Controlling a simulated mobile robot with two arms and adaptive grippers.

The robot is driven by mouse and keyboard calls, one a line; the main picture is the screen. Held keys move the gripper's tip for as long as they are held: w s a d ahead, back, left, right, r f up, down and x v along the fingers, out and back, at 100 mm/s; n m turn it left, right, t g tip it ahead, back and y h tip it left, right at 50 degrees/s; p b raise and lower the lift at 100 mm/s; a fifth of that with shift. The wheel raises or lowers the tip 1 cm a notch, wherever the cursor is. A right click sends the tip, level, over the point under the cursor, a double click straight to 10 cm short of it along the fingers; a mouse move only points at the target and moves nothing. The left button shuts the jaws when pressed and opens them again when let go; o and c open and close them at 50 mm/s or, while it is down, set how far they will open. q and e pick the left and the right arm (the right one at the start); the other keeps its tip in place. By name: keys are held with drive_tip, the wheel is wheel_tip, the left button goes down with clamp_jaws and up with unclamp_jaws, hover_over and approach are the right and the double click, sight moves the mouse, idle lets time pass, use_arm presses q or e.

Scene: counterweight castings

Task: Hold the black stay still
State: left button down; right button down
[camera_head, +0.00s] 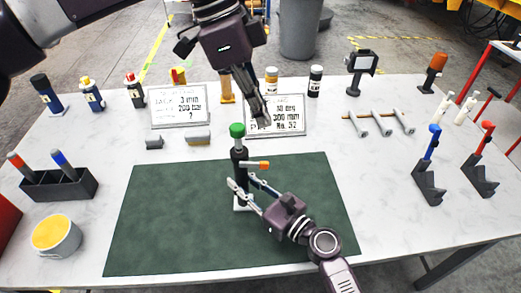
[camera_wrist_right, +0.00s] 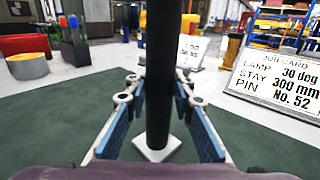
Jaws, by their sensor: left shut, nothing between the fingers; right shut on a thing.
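The black stay (camera_head: 240,163) stands upright on a small white square base on the green mat (camera_head: 160,225), with a green knob (camera_head: 237,130) on top and a small orange-tipped piece (camera_head: 263,165) at its side. My right gripper (camera_head: 243,183) is shut on the stay's lower part. In the right wrist view the stay (camera_wrist_right: 160,75) runs between the two fingers, its white base (camera_wrist_right: 157,148) below. My left gripper (camera_head: 265,112) is shut and empty, above and slightly right of the green knob, apart from it.
A job card (camera_head: 290,128) behind the mat reads lamp 30 deg, stay 300 mm, pin No. 52. A second card (camera_head: 178,120) stands left. Bottles line the back; a black bin (camera_head: 75,185) and yellow-topped can (camera_head: 55,236) are left. Red and blue-handled clamps (camera_head: 478,170) stand right.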

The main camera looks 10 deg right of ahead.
use_arm(q)
drive_tip(key=shift+w+a+r+n+t+y, duration=0.2)
drive_tip(key=shift+w+a+r, duration=0.2)
drive_tip(key=shift+a+r, duration=0.2)
drive_tip(key=shift+w+a+r+n+t+y, duration=0.1)
drive_tip(key=shift+w+a+r+t, duration=0.1)
drive_tip(key=shift+w+a+r, duration=0.3)
drive_tip(key=shift+s, duration=0.1)
approach(265, 162)
drive_tip(key=x, duration=0.5)
drive_tip(key=shift+d, duration=0.2)
drive_tip(key=shift+f, duration=0.75)
